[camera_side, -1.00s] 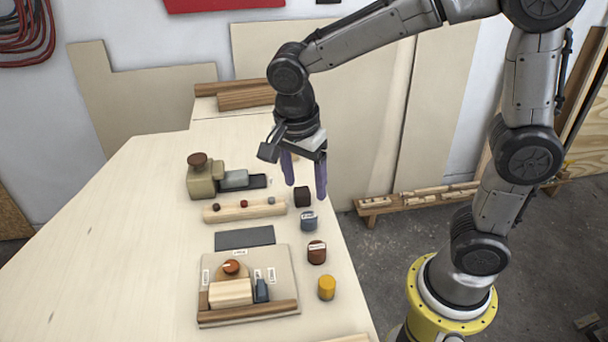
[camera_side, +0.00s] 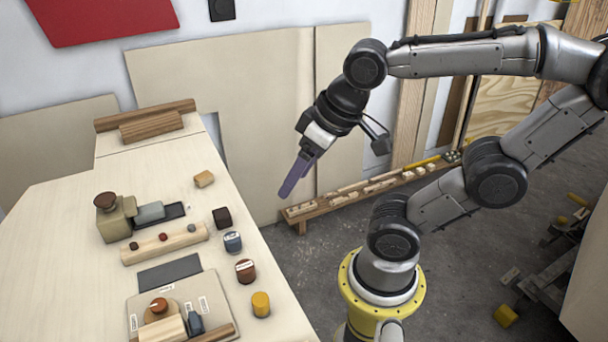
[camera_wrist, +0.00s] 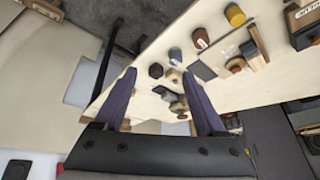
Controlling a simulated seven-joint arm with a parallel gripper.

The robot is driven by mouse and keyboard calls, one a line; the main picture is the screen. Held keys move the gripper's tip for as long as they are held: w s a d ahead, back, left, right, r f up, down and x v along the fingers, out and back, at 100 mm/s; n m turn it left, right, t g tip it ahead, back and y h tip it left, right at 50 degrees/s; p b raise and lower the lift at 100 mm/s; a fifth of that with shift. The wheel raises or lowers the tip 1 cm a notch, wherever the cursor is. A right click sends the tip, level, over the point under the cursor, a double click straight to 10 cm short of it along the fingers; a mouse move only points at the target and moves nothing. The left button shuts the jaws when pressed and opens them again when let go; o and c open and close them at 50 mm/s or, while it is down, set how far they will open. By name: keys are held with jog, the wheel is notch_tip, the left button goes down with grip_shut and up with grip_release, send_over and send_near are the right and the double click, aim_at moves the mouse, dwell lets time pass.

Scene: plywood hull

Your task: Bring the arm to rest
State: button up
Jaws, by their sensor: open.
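My gripper (camera_side: 290,182) hangs in the air to the right of the plywood table (camera_side: 60,225) in the side view, over the gap between the table and the floor. Its two purple fingers point down and left, apart and with nothing between them. The wrist view shows the same open gripper (camera_wrist: 158,74) with the table behind the fingers. My gripper touches nothing that I can see.
Along the table's right edge stand a dark block (camera_side: 222,218), a blue-grey piece (camera_side: 233,243), a brown piece (camera_side: 245,271) and a yellow cylinder (camera_side: 261,304). A small wooden block (camera_side: 204,179) lies farther back. A low bench (camera_side: 330,202) stands behind my gripper.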

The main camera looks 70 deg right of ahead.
jog(key=shift+s+d+f+n, duration=0.15)
jog(key=shift+s+n, duration=0.35)
jog(key=shift+n, duration=0.3)
dwell(0.8)
